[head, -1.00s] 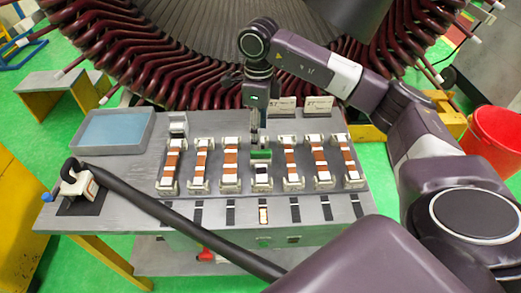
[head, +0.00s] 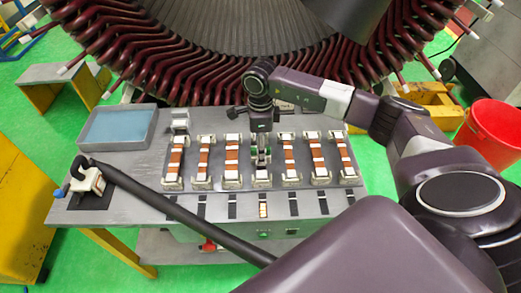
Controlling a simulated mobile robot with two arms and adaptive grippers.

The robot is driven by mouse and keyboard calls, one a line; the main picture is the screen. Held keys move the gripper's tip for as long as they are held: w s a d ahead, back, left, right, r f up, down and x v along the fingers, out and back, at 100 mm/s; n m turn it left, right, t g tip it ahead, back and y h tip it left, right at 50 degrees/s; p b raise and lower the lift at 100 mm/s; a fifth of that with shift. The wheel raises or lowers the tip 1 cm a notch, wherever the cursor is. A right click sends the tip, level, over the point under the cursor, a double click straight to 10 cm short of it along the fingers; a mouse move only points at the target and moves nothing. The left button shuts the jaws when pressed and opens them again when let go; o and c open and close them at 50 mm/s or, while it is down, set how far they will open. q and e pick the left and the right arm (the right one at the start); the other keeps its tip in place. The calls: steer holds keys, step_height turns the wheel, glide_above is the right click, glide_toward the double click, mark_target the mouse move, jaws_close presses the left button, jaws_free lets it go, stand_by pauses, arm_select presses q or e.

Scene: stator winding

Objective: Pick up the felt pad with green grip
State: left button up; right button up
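The felt pad with green grip (head: 254,151) sits in the middle holder of a row on the grey table. Only bits of its green grip show; the rest is hidden behind my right gripper. My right gripper (head: 261,158) points straight down over this holder, with its fingers at the green grip. The fingers are small and overlap the grip in the picture, so I cannot tell whether they are open around it or shut on it. My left gripper is not in view.
Several holders with copper-and-white pieces (head: 231,160) stand close on both sides. A blue-lined tray (head: 118,128) is at the table's back left. A thick black hose (head: 180,210) crosses the table's front left. The stator (head: 200,70) rises behind; a red bucket (head: 490,135) is at right.

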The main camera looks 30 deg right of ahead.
steer(key=shift+c, duration=0.3)
steer(key=c, duration=1.3)
